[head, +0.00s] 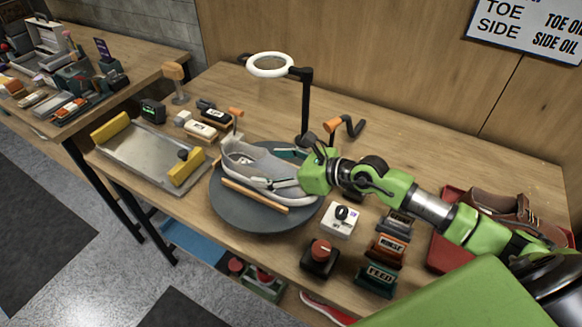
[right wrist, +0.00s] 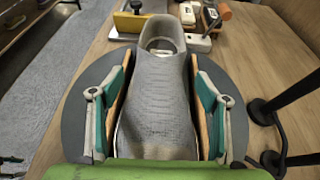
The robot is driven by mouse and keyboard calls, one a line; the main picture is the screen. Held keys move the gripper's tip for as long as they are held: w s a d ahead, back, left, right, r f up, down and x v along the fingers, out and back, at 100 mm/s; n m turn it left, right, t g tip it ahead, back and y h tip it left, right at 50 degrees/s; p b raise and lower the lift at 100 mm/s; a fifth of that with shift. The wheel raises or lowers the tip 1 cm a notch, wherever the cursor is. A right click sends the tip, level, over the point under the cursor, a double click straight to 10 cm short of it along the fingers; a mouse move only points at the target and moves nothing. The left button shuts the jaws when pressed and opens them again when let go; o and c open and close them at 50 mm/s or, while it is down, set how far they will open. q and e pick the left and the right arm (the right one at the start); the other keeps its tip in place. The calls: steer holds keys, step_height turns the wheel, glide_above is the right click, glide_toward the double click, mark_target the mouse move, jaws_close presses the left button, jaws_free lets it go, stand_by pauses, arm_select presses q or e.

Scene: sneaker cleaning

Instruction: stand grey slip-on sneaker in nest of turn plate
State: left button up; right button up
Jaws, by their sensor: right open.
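The grey slip-on sneaker (head: 258,168) stands upright on the round dark turn plate (head: 232,213), between the wooden side rails (head: 254,196) of its nest. In the right wrist view the sneaker (right wrist: 155,85) lies lengthwise between two rails, with its heel opening at the far end. My right gripper (head: 288,168) is open over the toe half of the sneaker. Its fingers (right wrist: 155,110) are on either side of the shoe, close to the rails; I cannot tell whether they touch it. The sole is partly hidden by the rails. My left gripper is not in view.
A ring lamp (head: 270,65) on a black post and an orange-handled crank (head: 345,127) stand behind the plate. A metal tray (head: 140,150) with yellow ends lies left, near brushes. A white dial box (head: 340,218), a red knob (head: 320,250) and labelled blocks (head: 383,262) stand right of the plate.

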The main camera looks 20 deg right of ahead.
steer(key=b+v, duration=0.1)
steer(key=v, duration=0.8)
steer(key=shift+f+b, duration=0.15)
steer(key=shift+b, duration=0.25)
steer(key=shift+v, duration=1.05)
steer(key=shift+a, duration=0.1)
